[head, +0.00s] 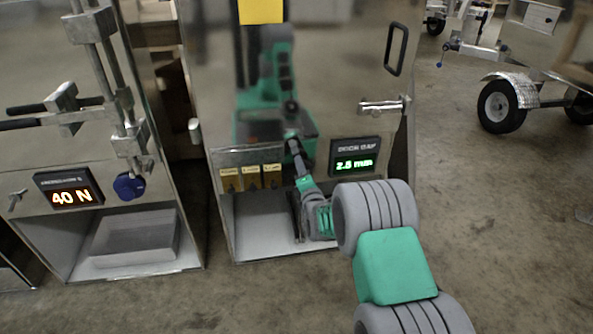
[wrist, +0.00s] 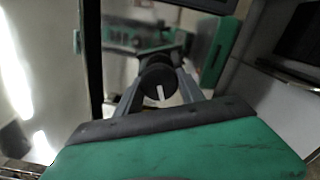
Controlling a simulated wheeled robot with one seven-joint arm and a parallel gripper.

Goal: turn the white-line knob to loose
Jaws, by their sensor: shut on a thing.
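The white-line knob (wrist: 158,77) is a round black knob in the middle of the wrist view. Its white line runs nearly straight up and down in that view, on the lower half of its face. My gripper (wrist: 160,92) has one grey finger on each side of the knob and is shut on it. In the head view my gripper (head: 293,142) reaches the shiny metal front of the middle cabinet, left of a green display (head: 354,155) reading about 2.5 mm. The knob is hidden there by my gripper. Any loose marking is unreadable.
Yellow-labelled switches (head: 251,178) sit left of my wrist, above an open bay. A left cabinet carries a 40 N display (head: 69,190) and a blue knob (head: 128,186). A door handle (head: 396,48) and latch (head: 383,106) stand out at right.

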